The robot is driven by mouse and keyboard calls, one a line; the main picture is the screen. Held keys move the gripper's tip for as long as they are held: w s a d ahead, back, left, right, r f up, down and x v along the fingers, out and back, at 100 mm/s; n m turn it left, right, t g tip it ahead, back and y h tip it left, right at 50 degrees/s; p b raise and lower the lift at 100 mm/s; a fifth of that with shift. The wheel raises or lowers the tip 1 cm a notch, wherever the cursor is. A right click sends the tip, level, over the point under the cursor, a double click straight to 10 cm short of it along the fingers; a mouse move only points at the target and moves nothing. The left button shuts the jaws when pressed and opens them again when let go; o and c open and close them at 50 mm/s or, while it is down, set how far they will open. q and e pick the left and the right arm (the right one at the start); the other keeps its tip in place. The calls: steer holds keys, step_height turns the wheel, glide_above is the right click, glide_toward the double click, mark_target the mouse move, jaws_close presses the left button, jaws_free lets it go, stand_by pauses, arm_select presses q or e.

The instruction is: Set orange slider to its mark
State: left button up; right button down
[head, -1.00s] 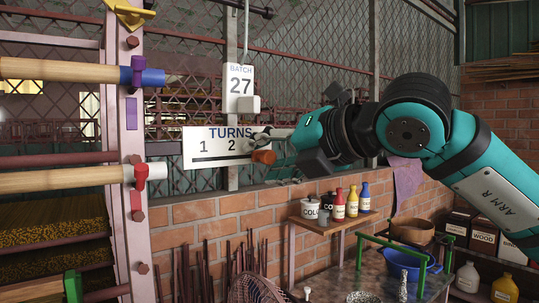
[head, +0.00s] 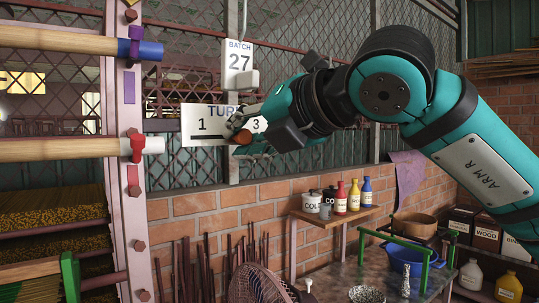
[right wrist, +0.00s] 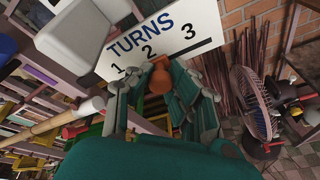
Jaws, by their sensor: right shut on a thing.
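The white TURNS board (head: 188,137) hangs on the mesh wall, with the numbers 1, 2 and 3 above a dark slot. The orange slider (head: 241,137) sticks out from the board's slot. My right gripper (head: 238,127) is shut on the slider and covers the 2 in the head view. In the right wrist view the slider (right wrist: 160,76) sits between my fingers, just below the 2 on the board (right wrist: 204,46). The 3 shows to its right. Which number is the mark is not shown. My left gripper is not in view.
A BATCH 27 sign (head: 239,56) hangs above the board. A pink post (head: 118,180) with wooden rollers stands at the left. A shelf (head: 318,217) with small bottles is below right. A fan (head: 262,283) stands low in front.

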mark_target(198, 144)
steer(key=s+a+b, duration=0.1)
steer(key=a, duration=0.1)
steer(key=s+a, duration=0.2)
steer(key=shift+s+a+f+b, duration=0.1)
steer(key=shift+a+f+b, duration=0.1)
steer(key=shift+b, duration=0.15)
steer(key=shift+w+d+r, duration=0.1)
steer(key=shift+w+d, duration=0.1)
steer(key=c, duration=1.1)
jaws_free()
steer(key=shift+s+a, duration=0.15)
steer(key=shift+a, duration=0.1)
steer(key=shift+c, duration=0.2)
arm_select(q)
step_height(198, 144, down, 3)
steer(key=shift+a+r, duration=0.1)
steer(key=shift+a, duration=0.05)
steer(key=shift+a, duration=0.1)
arm_select(e)
steer(key=shift+d+r, duration=0.1)
steer(key=shift+d, duration=0.1)
steer(key=v, duration=1.1)
steer(key=shift+s+d, duration=0.2)
steer(key=shift+s, duration=0.15)
